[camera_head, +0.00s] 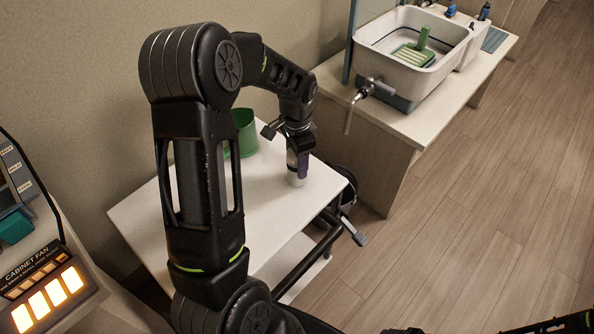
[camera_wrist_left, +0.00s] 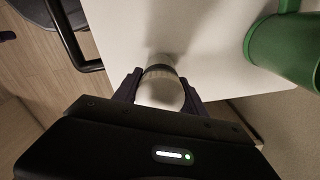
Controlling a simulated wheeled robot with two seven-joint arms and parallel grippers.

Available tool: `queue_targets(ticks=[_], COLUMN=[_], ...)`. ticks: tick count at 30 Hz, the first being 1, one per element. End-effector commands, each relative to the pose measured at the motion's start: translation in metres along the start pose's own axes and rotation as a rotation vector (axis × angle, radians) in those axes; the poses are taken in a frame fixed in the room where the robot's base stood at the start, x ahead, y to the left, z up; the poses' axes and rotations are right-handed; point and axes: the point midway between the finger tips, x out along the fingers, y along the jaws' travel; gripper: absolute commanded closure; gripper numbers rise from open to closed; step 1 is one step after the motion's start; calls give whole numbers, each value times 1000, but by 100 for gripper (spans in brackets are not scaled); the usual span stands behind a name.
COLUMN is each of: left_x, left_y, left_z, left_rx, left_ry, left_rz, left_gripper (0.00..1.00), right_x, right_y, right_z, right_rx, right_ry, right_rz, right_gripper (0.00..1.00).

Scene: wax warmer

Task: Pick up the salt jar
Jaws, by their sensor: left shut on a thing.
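The salt jar (camera_head: 295,176) is a small white jar on the white side table, and my left gripper is around its upper part from above. The gripper (camera_head: 299,163) is shut on the jar. The jar looks upright, at or just above the table top; I cannot tell whether it touches. My right gripper cannot be made out in either view.
A green cup (camera_head: 243,133) stands on the white table (camera_head: 262,205) near the wall and shows in the wrist view (camera_wrist_left: 285,48). A bench with a white basin (camera_head: 405,50) and tap stands beyond. A lit control panel (camera_head: 45,298) is at lower left.

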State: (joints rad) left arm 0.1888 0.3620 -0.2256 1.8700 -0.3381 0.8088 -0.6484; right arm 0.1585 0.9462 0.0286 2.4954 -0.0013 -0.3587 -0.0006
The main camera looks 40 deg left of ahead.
Motion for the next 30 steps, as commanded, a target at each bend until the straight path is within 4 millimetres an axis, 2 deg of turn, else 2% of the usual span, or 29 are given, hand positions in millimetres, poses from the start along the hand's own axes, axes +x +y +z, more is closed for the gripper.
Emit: queue_targets(ticks=[2,9,20,26,30], left_x=[0,0,-6,-35,-63], left_y=[0,0,0,-1,-1], left_z=[0,0,-1,-1,-1], left_rx=[0,0,0,0,0], left_ry=[0,0,2,4,4], left_rz=[0,0,-1,-4,-4], left_gripper=[79,99,100,100,100], right_x=[0,0,0,-1,-2], right_y=[0,0,0,0,-1], right_z=[0,0,0,0,0], right_rx=[0,0,0,0,0], right_ry=[0,0,0,0,0], right_rz=[0,0,0,0,0], right_gripper=[27,27,27,27,27])
